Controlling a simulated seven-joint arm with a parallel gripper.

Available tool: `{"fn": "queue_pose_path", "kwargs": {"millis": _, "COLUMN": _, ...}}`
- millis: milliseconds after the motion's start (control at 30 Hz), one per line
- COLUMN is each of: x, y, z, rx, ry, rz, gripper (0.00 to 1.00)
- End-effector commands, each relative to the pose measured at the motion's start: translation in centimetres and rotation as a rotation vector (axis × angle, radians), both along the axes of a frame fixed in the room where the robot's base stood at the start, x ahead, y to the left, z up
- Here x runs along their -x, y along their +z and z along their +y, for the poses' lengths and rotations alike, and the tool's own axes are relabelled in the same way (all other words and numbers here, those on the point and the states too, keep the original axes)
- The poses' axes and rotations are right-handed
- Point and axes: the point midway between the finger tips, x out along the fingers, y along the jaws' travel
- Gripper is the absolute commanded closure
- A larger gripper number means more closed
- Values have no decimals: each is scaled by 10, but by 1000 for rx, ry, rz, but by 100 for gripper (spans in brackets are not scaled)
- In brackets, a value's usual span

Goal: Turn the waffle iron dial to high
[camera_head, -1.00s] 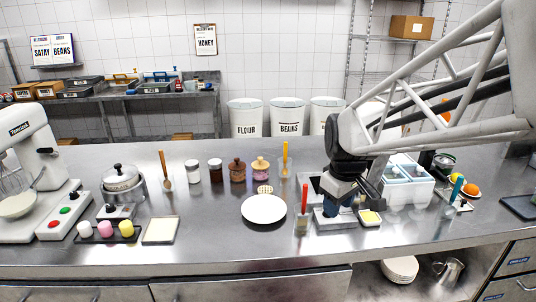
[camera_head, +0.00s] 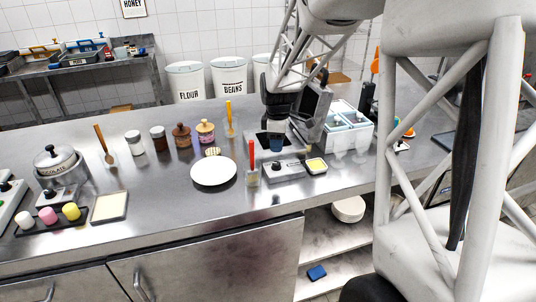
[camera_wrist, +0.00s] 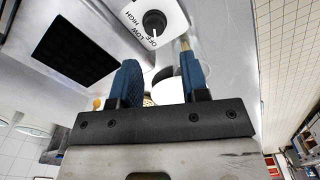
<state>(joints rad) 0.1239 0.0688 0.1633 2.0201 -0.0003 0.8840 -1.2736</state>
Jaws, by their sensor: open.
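The waffle iron (camera_head: 287,172) stands on the counter with its dark lid (camera_head: 315,106) raised. The wrist view shows its black cooking plate (camera_wrist: 75,50) and its white front panel with a round black dial (camera_wrist: 154,20). The marks OFF, LOW and HIGH run around the dial. A white mark on the dial appears to face OFF. My gripper (camera_head: 277,143) is over the iron, just behind the dial. Its blue fingers, also in the wrist view (camera_wrist: 161,80), are apart and empty. The dial lies beyond the fingertips, with no visible contact.
A red-handled tool in a small container (camera_head: 252,177) stands left of the iron, and a white plate (camera_head: 214,172) farther left. A yellow-topped dish (camera_head: 317,166) sits right of it. White bins (camera_head: 350,134) stand behind right. Counter in front is clear.

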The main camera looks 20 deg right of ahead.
Motion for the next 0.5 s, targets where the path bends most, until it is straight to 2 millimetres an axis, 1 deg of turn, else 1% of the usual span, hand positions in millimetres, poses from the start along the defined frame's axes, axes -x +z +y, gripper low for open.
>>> {"fn": "queue_pose_path", "kwargs": {"millis": 133, "x": -8, "y": -6, "z": -3, "rx": -1, "ry": 25, "rz": 4, "gripper": 59}}
{"fn": "queue_pose_path", "kwargs": {"millis": 500, "x": -8, "y": -7, "z": -3, "rx": -1, "ry": 29, "rz": 5, "gripper": 59}}
